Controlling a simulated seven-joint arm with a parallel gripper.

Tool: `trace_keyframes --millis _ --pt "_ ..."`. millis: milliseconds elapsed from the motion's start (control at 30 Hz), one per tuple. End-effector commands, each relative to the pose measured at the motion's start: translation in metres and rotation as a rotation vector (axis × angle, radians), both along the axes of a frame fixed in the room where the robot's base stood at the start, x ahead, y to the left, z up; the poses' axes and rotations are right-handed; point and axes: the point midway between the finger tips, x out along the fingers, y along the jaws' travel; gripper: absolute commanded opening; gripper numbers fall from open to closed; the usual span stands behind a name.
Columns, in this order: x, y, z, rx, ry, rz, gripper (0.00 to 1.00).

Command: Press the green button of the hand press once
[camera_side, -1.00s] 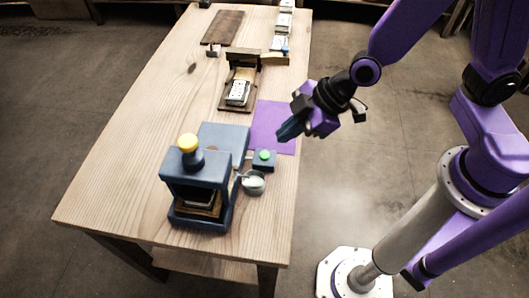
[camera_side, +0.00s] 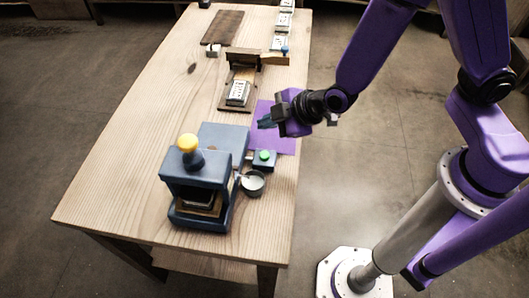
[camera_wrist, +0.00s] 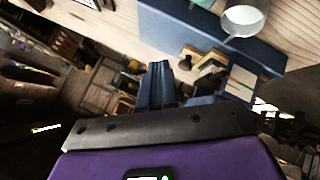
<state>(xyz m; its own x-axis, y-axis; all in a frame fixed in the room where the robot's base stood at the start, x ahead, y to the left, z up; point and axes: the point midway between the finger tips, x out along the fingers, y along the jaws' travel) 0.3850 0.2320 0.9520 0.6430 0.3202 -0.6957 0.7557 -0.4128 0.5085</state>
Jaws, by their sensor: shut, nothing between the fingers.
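The hand press (camera_side: 203,178) is a dark blue frame with a yellow-topped knob, standing on the near part of the table. Its green button (camera_side: 264,154) sits on a small blue box to the right of the press.
A small bowl (camera_side: 253,183) stands close in front of the button box. A purple mat (camera_side: 284,138) lies behind the box. A wooden stand with a white block (camera_side: 238,92) and a dark board (camera_side: 223,27) are farther back. The table's left side is clear.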

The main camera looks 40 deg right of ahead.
Motion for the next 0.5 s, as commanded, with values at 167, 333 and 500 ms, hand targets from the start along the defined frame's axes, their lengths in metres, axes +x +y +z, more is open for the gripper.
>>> trace_keyframes --millis 167,333,500 --pt "0.0 -0.001 -0.02 -0.004 0.003 0.0 0.0" --pt "0.0 -0.001 -0.042 -0.004 0.002 -0.001 0.0" --pt "-0.001 0.0 -0.062 -0.003 0.002 0.001 0.0"
